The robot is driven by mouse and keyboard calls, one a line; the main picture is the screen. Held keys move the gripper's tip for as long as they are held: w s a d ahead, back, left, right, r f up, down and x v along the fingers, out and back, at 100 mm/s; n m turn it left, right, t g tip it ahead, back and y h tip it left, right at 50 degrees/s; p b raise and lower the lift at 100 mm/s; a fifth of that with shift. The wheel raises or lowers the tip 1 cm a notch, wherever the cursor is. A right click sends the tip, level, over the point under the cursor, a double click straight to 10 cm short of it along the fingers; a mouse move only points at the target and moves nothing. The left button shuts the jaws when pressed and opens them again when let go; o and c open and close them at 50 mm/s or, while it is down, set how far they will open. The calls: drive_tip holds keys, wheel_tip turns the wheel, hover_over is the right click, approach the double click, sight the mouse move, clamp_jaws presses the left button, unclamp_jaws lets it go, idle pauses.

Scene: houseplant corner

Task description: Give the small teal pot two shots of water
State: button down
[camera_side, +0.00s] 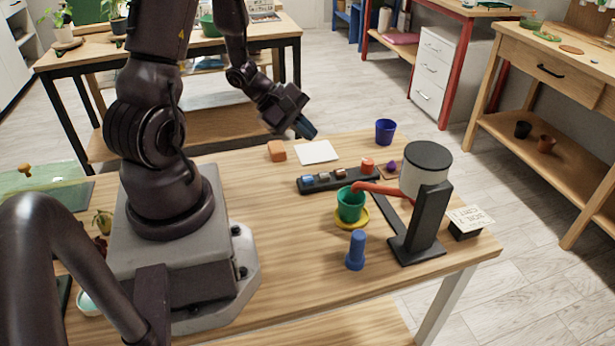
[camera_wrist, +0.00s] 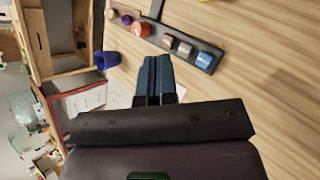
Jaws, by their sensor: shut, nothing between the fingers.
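The small teal-green pot (camera_side: 350,207) stands upright on a yellow saucer (camera_side: 340,224) in the side view. A red-orange spout (camera_side: 385,188) from a white tank with a grey lid (camera_side: 425,170) on a black stand reaches over its rim. The pot's inside cannot be made out. Behind it lies a black strip (camera_side: 305,187) with blue, grey, brown and red-orange blocks or buttons; it also shows in the wrist view (camera_wrist: 208,62). My gripper (camera_side: 306,130) is shut and empty, raised above the table behind the strip. Its blue fingers (camera_wrist: 153,82) are together in the wrist view.
A dark blue pot (camera_side: 385,131) stands at the back edge. An orange block (camera_side: 277,151) and white sheet (camera_side: 317,152) lie near my gripper. A blue peg-like object (camera_side: 356,250) stands in front of the saucer, and a small sign (camera_side: 470,220) at right. The front middle is clear.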

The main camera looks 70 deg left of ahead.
sight(306, 179)
drive_tip(key=shift+f, duration=4.4)
drive_tip(key=shift+f, duration=0.15)
drive_tip(key=shift+f, duration=0.25)
drive_tip(key=shift+f, duration=0.5)
drive_tip(key=shift+r, duration=0.9)
